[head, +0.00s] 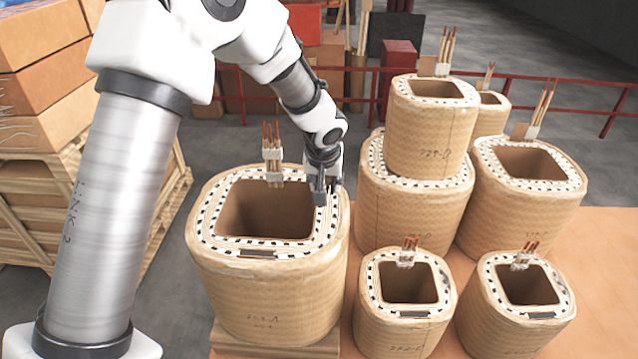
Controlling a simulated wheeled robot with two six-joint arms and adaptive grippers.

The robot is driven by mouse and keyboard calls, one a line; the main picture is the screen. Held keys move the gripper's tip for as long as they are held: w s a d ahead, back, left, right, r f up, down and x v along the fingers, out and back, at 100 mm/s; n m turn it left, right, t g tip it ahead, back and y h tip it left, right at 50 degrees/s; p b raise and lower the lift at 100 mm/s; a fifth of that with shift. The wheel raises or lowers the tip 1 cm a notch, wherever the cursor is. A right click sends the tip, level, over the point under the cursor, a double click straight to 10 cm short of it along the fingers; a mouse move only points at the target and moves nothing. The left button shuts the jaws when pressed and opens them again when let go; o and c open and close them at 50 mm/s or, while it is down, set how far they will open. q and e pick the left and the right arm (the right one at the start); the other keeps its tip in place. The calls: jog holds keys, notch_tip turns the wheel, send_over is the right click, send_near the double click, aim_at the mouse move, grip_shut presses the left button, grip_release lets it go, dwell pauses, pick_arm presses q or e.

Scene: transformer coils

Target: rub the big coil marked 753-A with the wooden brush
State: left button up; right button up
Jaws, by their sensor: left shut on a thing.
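The big coil (265,290) stands at the centre left, wrapped in tan paper, with a square opening and a black-and-white dashed top rim. Its handwritten mark ends in "A"; the digits are too small to read surely. My left gripper (327,188) points down at the right side of this coil's top rim. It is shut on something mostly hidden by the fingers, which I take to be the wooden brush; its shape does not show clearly. I cannot tell whether it touches the rim. My right gripper is not in view.
Two smaller coils (405,300) (515,305) stand at front right, close beside the big one. Behind them are a stacked pair (432,125) and another large coil (525,195). Copper leads (272,150) stick up from the big coil's back rim. Boxes on a pallet (40,130) stand left.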

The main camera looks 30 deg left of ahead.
pick_arm(q)
jog(key=r+p, duration=0.2)
jog(key=r, duration=0.1)
jog(key=shift+s+d+r, duration=0.1)
jog(key=shift+s+r, duration=0.05)
jog(key=shift+s, duration=0.05)
jog(key=shift+r+p, duration=0.5)
jog(key=shift+r, duration=0.1)
jog(key=shift+w+r, duration=0.1)
jog(key=shift+r, duration=0.2)
